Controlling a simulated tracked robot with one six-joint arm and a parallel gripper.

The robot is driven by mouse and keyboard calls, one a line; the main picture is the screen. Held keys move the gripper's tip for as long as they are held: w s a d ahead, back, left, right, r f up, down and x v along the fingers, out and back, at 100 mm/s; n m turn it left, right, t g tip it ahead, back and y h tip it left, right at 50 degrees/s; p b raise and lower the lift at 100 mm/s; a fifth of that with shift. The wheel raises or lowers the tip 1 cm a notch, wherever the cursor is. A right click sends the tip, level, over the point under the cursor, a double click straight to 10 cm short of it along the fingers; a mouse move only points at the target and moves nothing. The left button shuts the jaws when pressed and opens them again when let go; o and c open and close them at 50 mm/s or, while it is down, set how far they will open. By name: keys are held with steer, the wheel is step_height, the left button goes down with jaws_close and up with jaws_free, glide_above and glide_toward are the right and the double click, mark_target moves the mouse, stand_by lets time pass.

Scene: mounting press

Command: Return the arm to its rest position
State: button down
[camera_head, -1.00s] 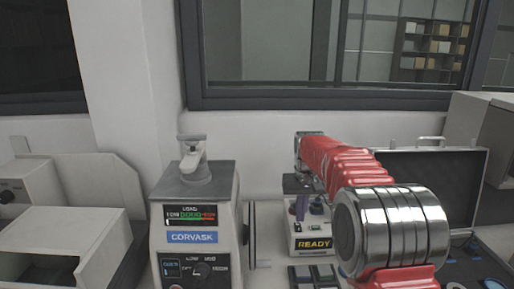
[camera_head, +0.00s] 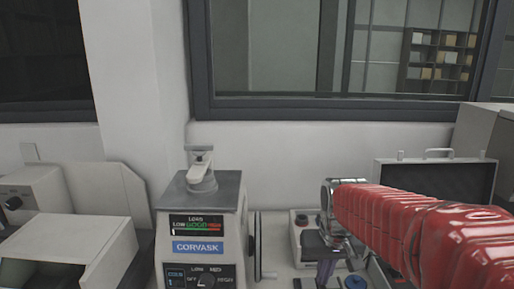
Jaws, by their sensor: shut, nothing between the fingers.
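My red segmented arm (camera_head: 400,220) reaches in from the right side of the picture, with a metal joint at its far end. My gripper (camera_head: 325,268) hangs below that joint, pointing down, with narrow purplish fingers. It is shut and holds nothing I can see. It hangs in front of a small device, to the right of the Corvask press. The fingertips are close to the bottom edge of the picture.
The grey Corvask mounting press (camera_head: 200,225) stands left of my arm, with a lever on top and a side wheel. An open dark case (camera_head: 440,178) is behind the arm at right. Pale machines (camera_head: 75,230) stand at left. A window (camera_head: 280,60) is behind.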

steer(key=s+r+t, duration=0.3)
steer(key=s, duration=1.4)
steer(key=shift+s, duration=0.2)
stand_by(0.9)
